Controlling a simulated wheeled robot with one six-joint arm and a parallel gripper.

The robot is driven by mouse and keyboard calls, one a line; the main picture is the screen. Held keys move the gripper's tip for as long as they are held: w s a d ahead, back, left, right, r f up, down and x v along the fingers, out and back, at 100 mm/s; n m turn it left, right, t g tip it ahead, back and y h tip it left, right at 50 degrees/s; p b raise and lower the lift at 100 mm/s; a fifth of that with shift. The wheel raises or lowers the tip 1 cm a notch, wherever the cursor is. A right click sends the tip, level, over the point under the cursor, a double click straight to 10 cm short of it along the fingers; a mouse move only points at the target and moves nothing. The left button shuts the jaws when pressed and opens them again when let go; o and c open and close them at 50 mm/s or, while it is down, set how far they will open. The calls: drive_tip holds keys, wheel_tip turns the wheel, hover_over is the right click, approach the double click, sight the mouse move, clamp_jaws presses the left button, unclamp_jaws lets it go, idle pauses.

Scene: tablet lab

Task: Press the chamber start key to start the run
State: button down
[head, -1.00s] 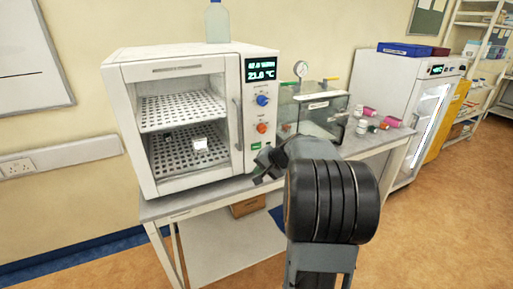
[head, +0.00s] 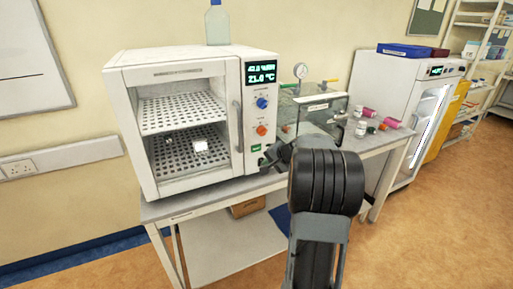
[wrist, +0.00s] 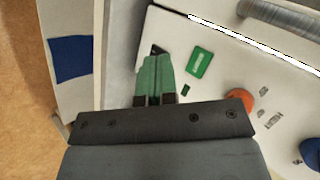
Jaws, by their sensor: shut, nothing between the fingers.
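The white chamber (head: 190,186) stands on the bench with its glass door shut. Its control panel carries a display (head: 261,72), a blue knob (head: 262,103), an orange knob (head: 262,130) and a small green key (head: 256,148) below them. The green key shows larger in the wrist view (wrist: 200,62). My gripper (wrist: 155,62) has its green fingers together and empty. Its tips are left of the green key in the wrist view, beside a small dark part of the panel. In the head view my gripper (head: 264,162) is just below the key; contact with the panel cannot be told.
Two perforated shelves are inside the chamber, with a small white item (head: 200,146) on the lower one. A bottle (head: 217,25) stands on top.

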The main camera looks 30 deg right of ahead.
sight(252, 152)
drive_tip(key=w+p, duration=0.2)
drive_tip(key=w, duration=0.4)
drive_tip(key=shift+d, duration=0.4)
drive_tip(key=shift+w, duration=0.3)
idle(1.6)
drive_tip(key=shift+w+r, duration=0.35)
drive_tip(key=shift+r, duration=0.35)
idle(1.4)
drive_tip(key=shift+s+f+b, duration=0.1)
drive_tip(key=shift+f+b, duration=0.05)
drive_tip(key=shift+b, duration=0.25)
drive_tip(key=shift+s+a+f+b, duration=0.1)
drive_tip(key=shift+s+f+b, duration=0.15)
drive_tip(key=shift+s+b, duration=0.75)
drive_tip(key=shift+s+f+b, duration=0.25)
drive_tip(key=shift+s+b, duration=0.5)
drive_tip(key=shift+s, duration=0.4)
